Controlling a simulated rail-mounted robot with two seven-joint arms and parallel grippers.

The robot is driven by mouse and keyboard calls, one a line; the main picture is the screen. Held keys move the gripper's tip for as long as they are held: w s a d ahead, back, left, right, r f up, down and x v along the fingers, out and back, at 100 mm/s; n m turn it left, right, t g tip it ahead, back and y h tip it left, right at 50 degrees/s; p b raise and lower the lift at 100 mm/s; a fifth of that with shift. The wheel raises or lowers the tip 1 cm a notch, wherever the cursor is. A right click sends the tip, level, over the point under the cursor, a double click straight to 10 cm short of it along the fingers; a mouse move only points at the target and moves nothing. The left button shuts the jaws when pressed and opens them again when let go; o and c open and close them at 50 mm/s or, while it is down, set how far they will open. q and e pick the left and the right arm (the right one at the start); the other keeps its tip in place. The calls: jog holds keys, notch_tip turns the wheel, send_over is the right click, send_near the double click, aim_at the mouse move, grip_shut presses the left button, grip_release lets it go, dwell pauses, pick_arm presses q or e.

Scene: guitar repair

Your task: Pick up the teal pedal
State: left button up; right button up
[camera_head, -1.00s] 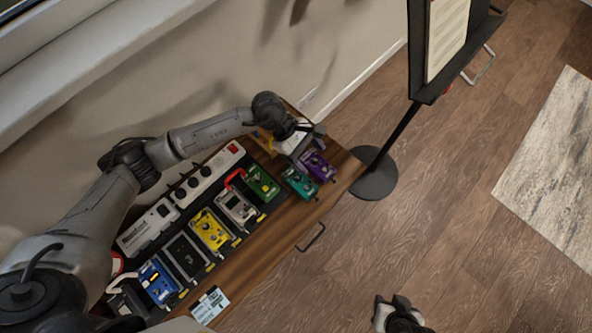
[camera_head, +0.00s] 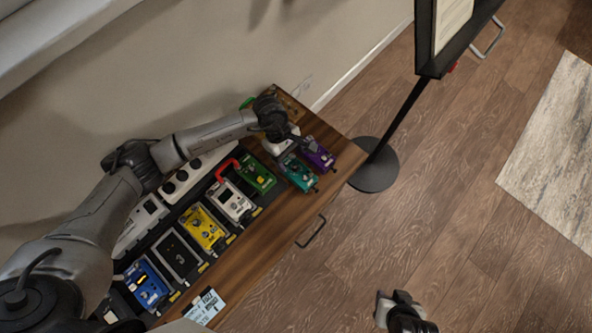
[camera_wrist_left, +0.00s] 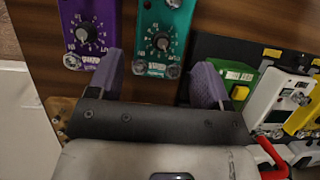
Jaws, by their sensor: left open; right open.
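The teal pedal (camera_head: 299,173) lies on the wooden table near its right end. It also shows in the left wrist view (camera_wrist_left: 165,38), with a knob on its face. My left gripper (camera_head: 290,148) is open and empty, close to the teal pedal's back end. In the left wrist view its two fingers (camera_wrist_left: 158,80) are spread to either side of the pedal's near end; I cannot tell whether they touch it. My right gripper (camera_head: 392,304) is open over the floor, far from the table.
A purple pedal (camera_head: 318,153) sits close beside the teal one. A green pedal (camera_head: 256,174) is on its other side, on a dark board with a white pedal (camera_head: 233,201), a yellow pedal (camera_head: 203,229) and others. A black stand (camera_head: 375,165) stands past the table's right end.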

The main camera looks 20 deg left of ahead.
aim_at(294, 166)
pick_arm(q)
jog(key=shift+b+x, duration=1.15)
jog(key=shift+x, duration=1.25)
jog(key=shift+s+d+f, duration=0.1)
jog(key=shift+f, duration=0.15)
jog(key=shift+c, duration=0.2)
jog(key=shift+c, duration=0.7)
jog(key=shift+r, duration=0.1)
jog(key=c, duration=0.6)
